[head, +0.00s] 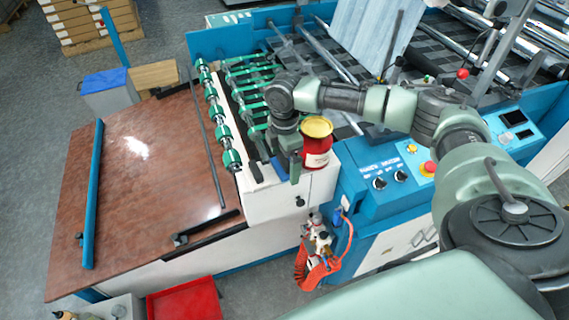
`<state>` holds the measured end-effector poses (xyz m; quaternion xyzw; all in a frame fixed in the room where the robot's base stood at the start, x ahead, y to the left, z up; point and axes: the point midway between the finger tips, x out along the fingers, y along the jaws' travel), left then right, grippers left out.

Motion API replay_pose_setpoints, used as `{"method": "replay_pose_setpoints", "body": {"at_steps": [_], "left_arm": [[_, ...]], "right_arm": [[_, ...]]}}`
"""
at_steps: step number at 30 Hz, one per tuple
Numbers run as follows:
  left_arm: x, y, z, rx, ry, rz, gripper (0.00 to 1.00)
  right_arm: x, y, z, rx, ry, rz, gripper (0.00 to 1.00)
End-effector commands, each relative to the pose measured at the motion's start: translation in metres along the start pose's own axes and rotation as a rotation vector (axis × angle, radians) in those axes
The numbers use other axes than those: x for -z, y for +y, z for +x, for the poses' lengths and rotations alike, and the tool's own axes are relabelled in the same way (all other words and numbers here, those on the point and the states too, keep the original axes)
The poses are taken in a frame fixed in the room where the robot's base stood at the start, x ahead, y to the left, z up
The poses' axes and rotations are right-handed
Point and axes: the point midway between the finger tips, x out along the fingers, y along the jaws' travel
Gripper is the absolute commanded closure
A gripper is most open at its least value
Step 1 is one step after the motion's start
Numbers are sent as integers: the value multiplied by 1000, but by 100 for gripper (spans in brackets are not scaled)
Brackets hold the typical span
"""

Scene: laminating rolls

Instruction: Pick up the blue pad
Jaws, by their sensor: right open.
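A flat blue piece that looks like the blue pad (104,79) lies on top of a grey box at the upper left, beyond the brown table. My right arm reaches in from the right. Its gripper (282,163) points down over the white end of the machine, beside a red can. The gripper is open and holds nothing that I can see; its fingertips are small and partly hidden. It is far to the right of the blue piece and apart from it. My left gripper is not in view.
The red can with a yellow lid (317,143) stands close to my right gripper. Green rollers (222,125) and a blue control panel (400,170) flank it. The brown table (150,190) is mostly clear, with a blue bar (92,195) along its left side. A red tray (185,301) is below.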

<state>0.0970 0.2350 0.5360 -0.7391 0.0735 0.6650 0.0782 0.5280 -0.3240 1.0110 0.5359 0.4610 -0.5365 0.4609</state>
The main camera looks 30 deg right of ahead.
Motion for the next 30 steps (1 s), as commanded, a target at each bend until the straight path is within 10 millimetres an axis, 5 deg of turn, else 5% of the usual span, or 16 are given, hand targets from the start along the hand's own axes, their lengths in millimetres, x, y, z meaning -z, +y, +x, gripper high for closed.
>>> {"method": "replay_pose_setpoints", "body": {"at_steps": [3, 11, 23, 30], "left_arm": [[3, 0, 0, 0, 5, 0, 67], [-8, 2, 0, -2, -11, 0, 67], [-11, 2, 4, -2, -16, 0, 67], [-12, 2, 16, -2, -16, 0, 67]], "right_arm": [[0, 0, 0, 0, 0, 0, 0], [0, 0, 0, -1, 0, 0, 70], [0, 1, -10, -2, 1, 0, 70], [0, 2, -53, -7, 3, -1, 70]]}}
